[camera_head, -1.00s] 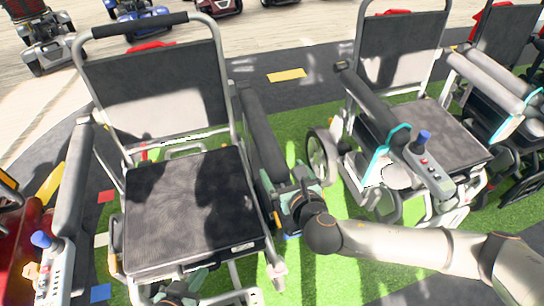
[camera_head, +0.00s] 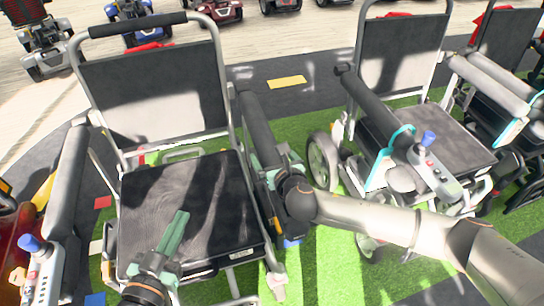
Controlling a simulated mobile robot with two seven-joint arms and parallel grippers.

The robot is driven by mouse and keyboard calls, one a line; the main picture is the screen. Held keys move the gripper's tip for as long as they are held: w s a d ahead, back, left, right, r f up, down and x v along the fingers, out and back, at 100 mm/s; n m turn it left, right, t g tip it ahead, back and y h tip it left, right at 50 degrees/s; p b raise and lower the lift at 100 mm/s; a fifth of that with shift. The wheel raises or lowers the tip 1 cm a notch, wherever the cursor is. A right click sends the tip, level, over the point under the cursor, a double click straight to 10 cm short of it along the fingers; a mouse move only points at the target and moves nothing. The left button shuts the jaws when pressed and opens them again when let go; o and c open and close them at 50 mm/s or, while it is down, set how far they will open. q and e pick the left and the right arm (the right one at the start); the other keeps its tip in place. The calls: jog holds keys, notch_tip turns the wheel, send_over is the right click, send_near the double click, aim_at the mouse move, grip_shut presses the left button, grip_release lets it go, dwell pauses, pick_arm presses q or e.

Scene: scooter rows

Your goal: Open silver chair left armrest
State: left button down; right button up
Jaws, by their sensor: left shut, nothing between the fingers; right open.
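The silver chair (camera_head: 232,88) faces me at left, with a black seat (camera_head: 205,205) and black backrest. Its armrest on the picture's right (camera_head: 258,128) is a black pad sloping forward from the backrest. The other armrest (camera_head: 66,185), at picture left, carries a blue-knobbed joystick (camera_head: 30,243). My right gripper (camera_head: 284,156) is open beside the outer side of the right-hand armrest; its fingertips are partly hidden and contact is unclear. My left gripper (camera_head: 176,228) is shut and empty, its teal fingers pointing up the picture over the front of the seat.
A second similar chair (camera_head: 447,62) with a joystick armrest stands to the right, its wheel (camera_head: 322,160) close to my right arm. Another chair (camera_head: 510,45) is beyond it. A red scooter (camera_head: 12,235) is at far left. Green floor (camera_head: 330,262) shows between the chairs.

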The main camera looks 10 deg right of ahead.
grip_shut()
dwell(0.9)
